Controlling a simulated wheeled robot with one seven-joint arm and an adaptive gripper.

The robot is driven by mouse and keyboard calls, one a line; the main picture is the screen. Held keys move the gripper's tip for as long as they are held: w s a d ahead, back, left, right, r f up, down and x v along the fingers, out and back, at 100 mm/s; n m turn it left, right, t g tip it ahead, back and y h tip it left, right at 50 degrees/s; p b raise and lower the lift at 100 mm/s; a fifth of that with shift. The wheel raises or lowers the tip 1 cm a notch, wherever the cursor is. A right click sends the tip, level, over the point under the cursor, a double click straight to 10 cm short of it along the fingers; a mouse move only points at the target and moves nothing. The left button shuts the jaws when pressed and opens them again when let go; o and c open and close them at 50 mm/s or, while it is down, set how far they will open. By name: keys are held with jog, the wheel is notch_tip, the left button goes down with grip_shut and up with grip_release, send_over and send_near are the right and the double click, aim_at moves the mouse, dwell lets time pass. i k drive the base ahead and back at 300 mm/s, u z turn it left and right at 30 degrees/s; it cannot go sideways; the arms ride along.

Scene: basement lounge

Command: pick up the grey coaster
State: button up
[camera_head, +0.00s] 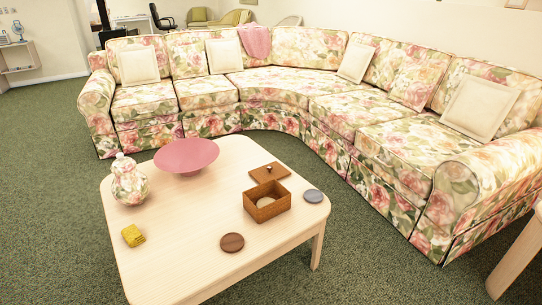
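The grey coaster (313,196) is a small flat round disc. It lies on the light wooden coffee table (188,246) near its right edge, just right of a small open wooden box. Nothing covers it. My gripper is not in view.
On the table are the brown box (267,206), its lid (269,173) behind it, a brown round coaster (231,243), a pink bowl (186,156), a floral jar (129,182) and a yellow folded cloth (133,235). A floral sofa (300,85) curves behind the table. Green carpet (50,190) is clear at left.

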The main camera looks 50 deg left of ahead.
aim_at(313, 195)
jog(key=u, duration=0.85)
jog(key=i, duration=0.7)
jog(key=u, duration=0.85)
